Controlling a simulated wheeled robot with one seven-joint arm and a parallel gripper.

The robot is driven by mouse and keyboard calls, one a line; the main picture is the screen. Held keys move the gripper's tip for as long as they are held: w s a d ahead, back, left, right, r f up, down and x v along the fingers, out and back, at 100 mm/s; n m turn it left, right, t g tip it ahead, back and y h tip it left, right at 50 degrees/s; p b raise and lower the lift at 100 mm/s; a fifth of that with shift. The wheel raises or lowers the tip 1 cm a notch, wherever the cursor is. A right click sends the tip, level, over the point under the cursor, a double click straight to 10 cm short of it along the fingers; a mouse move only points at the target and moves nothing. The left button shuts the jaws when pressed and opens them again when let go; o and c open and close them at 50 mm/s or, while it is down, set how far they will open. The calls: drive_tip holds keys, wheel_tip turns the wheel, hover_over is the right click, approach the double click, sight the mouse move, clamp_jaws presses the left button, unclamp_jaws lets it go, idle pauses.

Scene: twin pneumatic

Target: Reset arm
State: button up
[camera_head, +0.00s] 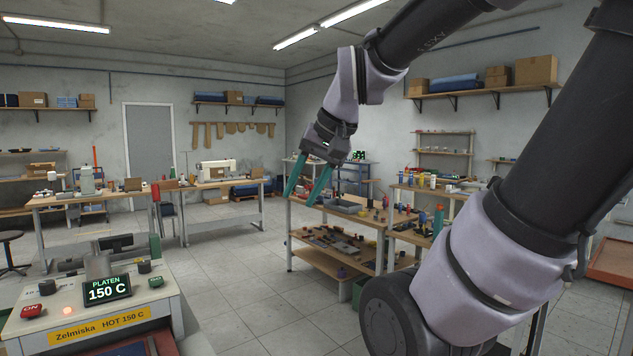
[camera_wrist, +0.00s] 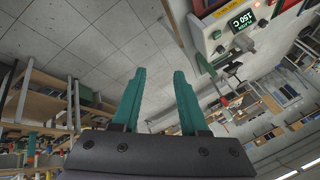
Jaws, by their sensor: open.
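My gripper (camera_head: 307,184) hangs in the air in the middle of the head view, with its two teal fingers spread apart and nothing between them. In the wrist view my gripper (camera_wrist: 158,85) also shows open and empty, with bare floor tiles beyond the fingertips. My arm reaches in from the upper right, bent and raised. The gripper appears clear of the tables and machines around it.
A heat press with a lit display (camera_head: 107,289) reading "PLATEN 150 C" stands at the lower left. A cluttered wooden workbench (camera_head: 330,262) stands behind the gripper. Sewing tables (camera_head: 215,185) line the back. The tiled floor (camera_head: 240,285) between is open.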

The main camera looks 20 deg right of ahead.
drive_tip(key=shift+s+d+r+t+h, duration=0.25)
drive_tip(key=shift+s+d+r+t, duration=0.15)
drive_tip(key=shift+d, duration=0.15)
drive_tip(key=shift+s+d+r+t+h, duration=0.3)
drive_tip(key=shift+s+d+r, duration=0.1)
drive_tip(key=shift+d, duration=0.15)
idle(0.6)
